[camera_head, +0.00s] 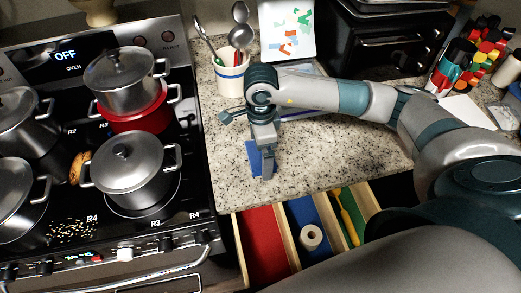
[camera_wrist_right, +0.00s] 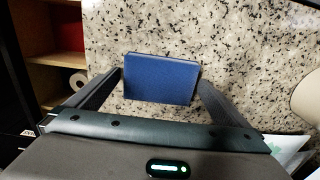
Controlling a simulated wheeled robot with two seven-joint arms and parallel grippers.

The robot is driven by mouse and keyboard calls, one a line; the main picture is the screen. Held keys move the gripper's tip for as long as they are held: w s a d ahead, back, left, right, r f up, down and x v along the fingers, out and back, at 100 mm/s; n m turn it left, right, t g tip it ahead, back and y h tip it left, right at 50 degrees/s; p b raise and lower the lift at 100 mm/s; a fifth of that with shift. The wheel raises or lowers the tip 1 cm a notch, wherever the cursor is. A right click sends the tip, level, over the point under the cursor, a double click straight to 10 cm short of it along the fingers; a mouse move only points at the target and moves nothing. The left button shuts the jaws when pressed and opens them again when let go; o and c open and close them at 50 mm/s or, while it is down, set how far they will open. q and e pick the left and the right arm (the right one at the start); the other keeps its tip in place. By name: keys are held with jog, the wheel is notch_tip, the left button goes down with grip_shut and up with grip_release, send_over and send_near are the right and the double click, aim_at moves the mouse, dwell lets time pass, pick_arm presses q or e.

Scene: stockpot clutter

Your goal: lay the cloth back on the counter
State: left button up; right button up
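The cloth appears as a flat blue rectangle (camera_wrist_right: 160,79) between the two fingers of my right gripper in the right wrist view. Its side edges meet both fingertips, so the right gripper (camera_wrist_right: 162,80) looks shut on it. In the head view my right gripper (camera_head: 262,172) points down over the speckled counter (camera_head: 345,160) near the stove side, with the blue cloth (camera_head: 254,158) at its fingers, partly hidden by them. I cannot tell whether the cloth touches the counter or hangs just above it. My left gripper is not in view.
The stove with several steel pots (camera_head: 128,165) stands left of the counter. A utensil crock (camera_head: 232,75) and a dark toaster oven (camera_head: 380,45) stand behind. An open drawer (camera_head: 240,255) with a paper roll (camera_head: 311,237) lies below the front edge. Bare counter lies right of the gripper.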

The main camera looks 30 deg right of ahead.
aim_at(260, 153)
jog(key=shift+r, duration=0.15)
jog(key=shift+r, duration=0.2)
notch_tip(260, 153, up, 12)
jog(key=b, duration=0.3)
jog(key=shift+f, duration=0.25)
jog(key=shift+f, duration=0.1)
